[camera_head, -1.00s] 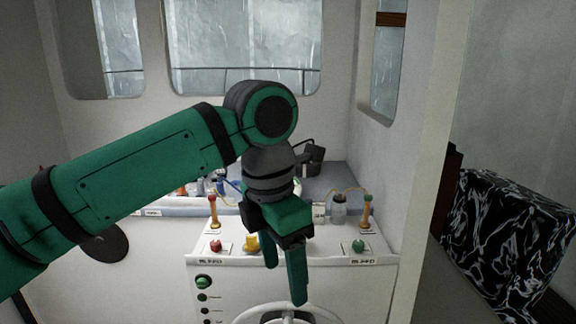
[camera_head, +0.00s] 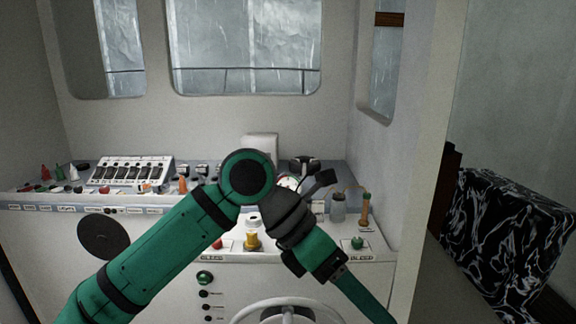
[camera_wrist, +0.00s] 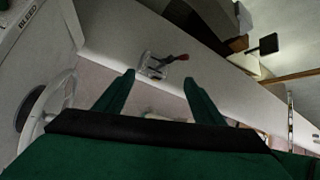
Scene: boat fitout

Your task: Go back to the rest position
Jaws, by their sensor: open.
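My gripper (camera_wrist: 158,84) is open and empty in the wrist view, its two green fingers spread apart. In the head view my gripper (camera_head: 368,300) points down and right, in front of the right side of the white console (camera_head: 262,274). Only one finger shows clearly there, running out of the bottom of the picture. Beyond the fingers, the wrist view shows a white panel with a small clear fitting with a red lever (camera_wrist: 163,64). My arm bends at the elbow in front of the console and hides part of its top.
A steering wheel (camera_head: 287,305) stands at the console's front, left of my gripper. A yellow knob (camera_head: 252,241), green knob (camera_head: 357,243) and glass jar (camera_head: 338,208) stand on top. A switch panel (camera_head: 131,170) is at left. A wall edge (camera_head: 428,170) and a black-and-white patterned block (camera_head: 510,240) are at right.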

